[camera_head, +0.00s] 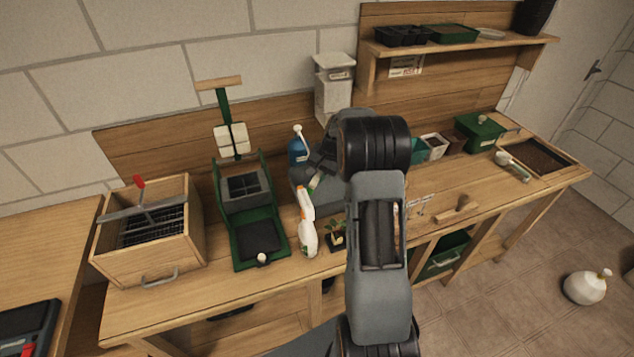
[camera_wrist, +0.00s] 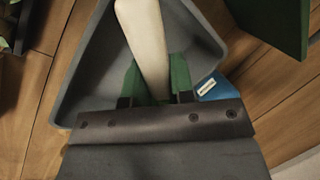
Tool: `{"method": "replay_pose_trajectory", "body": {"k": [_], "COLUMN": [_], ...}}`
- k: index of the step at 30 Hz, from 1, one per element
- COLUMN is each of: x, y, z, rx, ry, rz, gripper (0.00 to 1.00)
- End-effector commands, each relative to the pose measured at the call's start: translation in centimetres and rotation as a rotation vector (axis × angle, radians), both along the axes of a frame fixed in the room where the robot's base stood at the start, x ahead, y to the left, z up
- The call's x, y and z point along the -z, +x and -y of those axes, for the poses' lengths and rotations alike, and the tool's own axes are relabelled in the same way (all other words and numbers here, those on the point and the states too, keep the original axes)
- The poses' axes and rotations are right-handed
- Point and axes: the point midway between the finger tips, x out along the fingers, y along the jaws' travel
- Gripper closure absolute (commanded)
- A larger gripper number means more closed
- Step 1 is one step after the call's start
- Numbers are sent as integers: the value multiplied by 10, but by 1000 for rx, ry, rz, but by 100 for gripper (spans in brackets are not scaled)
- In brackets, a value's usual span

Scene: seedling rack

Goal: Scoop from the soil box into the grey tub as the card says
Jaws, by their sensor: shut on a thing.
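My gripper (camera_wrist: 156,88), with green fingertips, is shut on a long pale tool (camera_wrist: 143,35) in the wrist view; what its far end is cannot be told. The tool is over the grey tub (camera_wrist: 72,92), whose sloping walls surround it in the picture. In the head view the grey tub (camera_head: 302,199) is partly hidden behind my arm, and my gripper (camera_head: 315,181) is at it. The soil box (camera_head: 541,155), a shallow wooden tray of brown soil, is at the bench's right end. A white scoop-like tool (camera_head: 513,166) lies beside it. A card (camera_head: 405,67) hangs under the shelf, its writing unreadable.
A white spray bottle (camera_head: 307,228) and a seedling pot (camera_head: 336,237) stand before the tub; a blue bottle (camera_head: 298,150) is behind it. A green press (camera_head: 257,215) and wooden box (camera_head: 151,231) are left. A green box (camera_head: 479,133) is right.

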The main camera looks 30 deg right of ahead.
Motion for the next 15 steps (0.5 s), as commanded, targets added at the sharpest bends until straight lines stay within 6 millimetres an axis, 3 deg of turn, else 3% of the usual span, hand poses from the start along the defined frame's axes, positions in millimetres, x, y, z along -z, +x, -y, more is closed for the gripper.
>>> {"method": "replay_pose_trajectory", "body": {"k": [1, 15], "x": [8, -6], "y": [0, -1], "z": [2, 9], "rx": [8, 85], "ry": [48, 516], "rz": [29, 319], "gripper": [100, 100]}}
